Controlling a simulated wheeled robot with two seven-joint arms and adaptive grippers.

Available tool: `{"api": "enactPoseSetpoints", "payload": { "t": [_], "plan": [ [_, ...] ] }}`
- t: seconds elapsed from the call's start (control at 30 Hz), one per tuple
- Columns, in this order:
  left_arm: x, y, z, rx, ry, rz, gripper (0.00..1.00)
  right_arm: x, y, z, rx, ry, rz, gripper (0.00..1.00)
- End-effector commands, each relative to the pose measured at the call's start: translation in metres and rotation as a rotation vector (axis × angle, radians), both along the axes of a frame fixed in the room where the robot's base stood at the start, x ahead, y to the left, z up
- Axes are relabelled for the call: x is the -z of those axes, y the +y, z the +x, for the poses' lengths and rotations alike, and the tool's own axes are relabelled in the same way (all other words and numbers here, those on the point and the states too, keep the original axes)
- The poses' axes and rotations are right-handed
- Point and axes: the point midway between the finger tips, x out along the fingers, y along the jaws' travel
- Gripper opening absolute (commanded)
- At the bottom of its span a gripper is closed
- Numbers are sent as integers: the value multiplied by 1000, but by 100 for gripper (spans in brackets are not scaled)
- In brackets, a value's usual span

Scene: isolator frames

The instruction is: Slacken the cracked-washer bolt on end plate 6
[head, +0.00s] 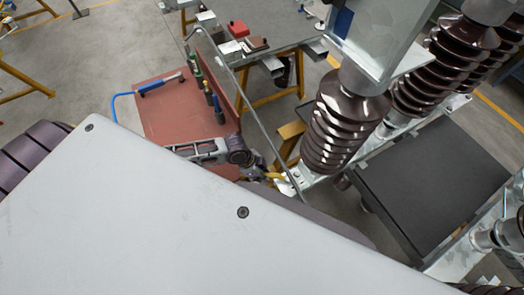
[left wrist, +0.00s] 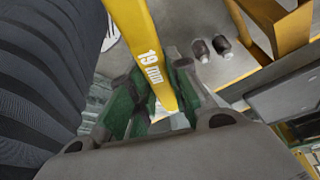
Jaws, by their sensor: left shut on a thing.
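My left gripper (left wrist: 156,92) is shut on a yellow spanner (left wrist: 138,38) marked "19 mm", gripped between its green-padded fingers. In the head view my left gripper (head: 257,170) is small and partly hidden, beside the foot of the front brown insulator stack. A bit of the yellow spanner (head: 275,176) shows there. The spanner's working end is out of the left wrist view. I cannot make out end plate 6, its number or a cracked washer. Whether the spanner touches a bolt cannot be told. My right gripper is not in view.
A reddish-brown bench top (head: 160,110) holds upright-handled tools (head: 208,92) and a blue-handled tool (head: 160,85). Brown ribbed insulators (head: 345,125) stand on a galvanised frame beside a black flat panel (head: 430,185). Two dark stubby pieces (left wrist: 210,48) and yellow framework (left wrist: 272,25) show in the left wrist view.

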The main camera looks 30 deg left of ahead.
Motion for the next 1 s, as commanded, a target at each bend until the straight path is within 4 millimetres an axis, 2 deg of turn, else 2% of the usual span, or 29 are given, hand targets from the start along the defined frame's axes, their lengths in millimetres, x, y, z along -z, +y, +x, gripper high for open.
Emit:
{"api": "enactPoseSetpoints", "payload": {
  "t": [0.33, 0.77, 1.0],
  "plan": [
    [-16, 0, 0, 1, -2, 0, 0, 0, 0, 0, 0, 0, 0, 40],
    [-17, 1, 1, 6, -1, 1, 0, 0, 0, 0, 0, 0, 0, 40],
    [-17, 4, 11, 90, -3, 2, 0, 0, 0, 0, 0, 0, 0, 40]
  ]
}}
